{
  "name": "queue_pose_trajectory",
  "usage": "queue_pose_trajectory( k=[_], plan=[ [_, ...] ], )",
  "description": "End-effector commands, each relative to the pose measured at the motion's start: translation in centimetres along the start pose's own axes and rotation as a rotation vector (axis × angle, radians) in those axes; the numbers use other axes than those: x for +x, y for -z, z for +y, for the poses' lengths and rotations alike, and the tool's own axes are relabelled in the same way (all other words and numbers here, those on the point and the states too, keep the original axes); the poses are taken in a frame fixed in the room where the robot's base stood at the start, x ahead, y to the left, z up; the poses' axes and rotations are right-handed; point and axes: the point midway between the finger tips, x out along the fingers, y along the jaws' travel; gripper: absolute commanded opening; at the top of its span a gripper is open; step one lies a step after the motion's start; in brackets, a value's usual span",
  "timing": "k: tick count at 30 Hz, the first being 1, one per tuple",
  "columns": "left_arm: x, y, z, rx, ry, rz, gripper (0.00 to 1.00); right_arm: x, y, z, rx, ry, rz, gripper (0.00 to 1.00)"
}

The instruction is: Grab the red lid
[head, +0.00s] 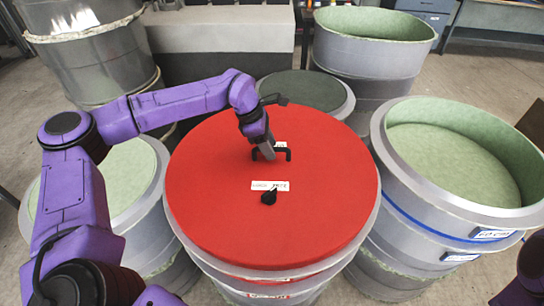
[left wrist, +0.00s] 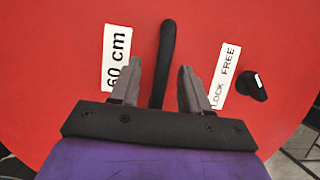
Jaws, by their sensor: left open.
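The round red lid (head: 220,210) lies on top of a grey drum in the middle of the head view. It fills most of the left wrist view (left wrist: 60,60). A black bar handle (head: 287,154) stands near its centre; in the left wrist view the handle (left wrist: 166,50) runs between the two fingers. My left gripper (head: 266,150) is open at the handle, with a finger on either side (left wrist: 155,80). Whether the fingers touch the handle cannot be told. A black knob (head: 269,197) sits beside a white label on the lid. My right gripper is not in view.
Grey drums with pale green interiors stand close around: an open one at right (head: 480,212), a tall one behind (head: 370,60), and one at left (head: 150,215). A dark-topped drum (head: 305,92) stands just behind the lid. Floor shows at far right.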

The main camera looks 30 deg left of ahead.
Motion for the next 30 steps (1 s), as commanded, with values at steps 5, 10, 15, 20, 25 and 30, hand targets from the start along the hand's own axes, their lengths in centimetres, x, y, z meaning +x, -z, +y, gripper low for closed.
queue_pose_trajectory(
  k=[5,10,15,20,25,30],
  plan=[
    [1.9,-0.1,0.0,0.0,0.0,0.0,0.46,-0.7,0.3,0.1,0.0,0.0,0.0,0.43],
    [2.1,0.0,0.0,0.0,-0.002,-0.001,0.46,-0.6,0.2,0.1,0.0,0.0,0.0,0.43],
    [2.1,0.0,0.0,0.001,-0.002,0.0,0.01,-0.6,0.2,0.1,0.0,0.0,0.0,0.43],
    [2.1,0.0,0.0,0.001,-0.002,0.0,0.0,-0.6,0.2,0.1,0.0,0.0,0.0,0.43],
    [2.0,0.0,0.0,0.001,-0.002,0.0,0.0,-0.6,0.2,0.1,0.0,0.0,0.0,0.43],
    [2.0,0.0,0.0,0.001,-0.002,0.0,0.0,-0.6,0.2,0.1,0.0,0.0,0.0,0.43]
  ],
)
